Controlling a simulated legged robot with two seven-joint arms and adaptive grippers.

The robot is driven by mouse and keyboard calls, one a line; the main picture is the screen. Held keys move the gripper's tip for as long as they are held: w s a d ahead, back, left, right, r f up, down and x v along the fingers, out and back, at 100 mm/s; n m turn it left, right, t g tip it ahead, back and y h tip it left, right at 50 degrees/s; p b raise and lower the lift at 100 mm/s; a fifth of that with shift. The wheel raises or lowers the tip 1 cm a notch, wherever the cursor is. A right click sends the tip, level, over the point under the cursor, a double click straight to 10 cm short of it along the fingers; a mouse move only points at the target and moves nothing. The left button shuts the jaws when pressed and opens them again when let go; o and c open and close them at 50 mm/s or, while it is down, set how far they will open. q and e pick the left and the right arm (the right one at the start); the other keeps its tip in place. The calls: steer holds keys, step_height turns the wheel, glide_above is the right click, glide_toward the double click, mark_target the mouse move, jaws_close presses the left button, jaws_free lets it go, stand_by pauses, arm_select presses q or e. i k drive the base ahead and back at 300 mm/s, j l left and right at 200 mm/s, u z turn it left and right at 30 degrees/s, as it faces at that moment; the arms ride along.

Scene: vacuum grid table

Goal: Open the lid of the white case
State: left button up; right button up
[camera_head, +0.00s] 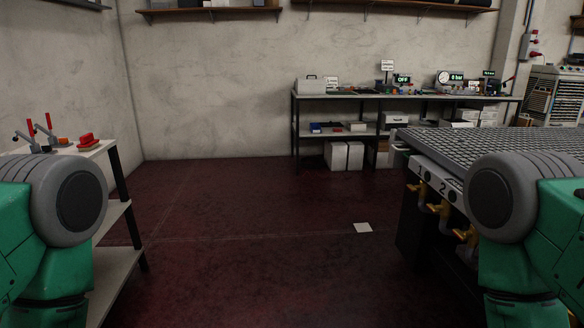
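A pale case (311,86) with a handle on top stands at the left end of the long bench against the back wall. It looks shut, though it is small and far off, so its lid seam is hard to make out. It is well away from me across the floor. Neither of my grippers shows. Only upper parts of my green and grey arms are in view, at the left and right edges.
The dark red floor ahead is open, with a white sheet (362,228) on it. A grid table (490,145) with yellow valves stands at right. A side bench (112,272) with red-handled clamps stands at left. The back bench (345,96) holds various devices.

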mark_target(316, 80)
steer(key=i, duration=3.9)
steer(key=i+z, duration=0.1)
steer(key=i, duration=0.55)
steer(key=i+j+z, duration=0.15)
steer(key=i, duration=0.5)
steer(key=i+j+z, duration=0.1)
steer(key=i, duration=0.55)
steer(key=i+l+u, duration=0.1)
steer(key=i, duration=0.4)
steer(key=i+l+u, duration=0.1)
steer(key=i+l, duration=0.15)
steer(key=i, duration=0.2)
steer(key=i+l, duration=0.2)
steer(key=i, duration=0.25)
steer(key=u, duration=0.05)
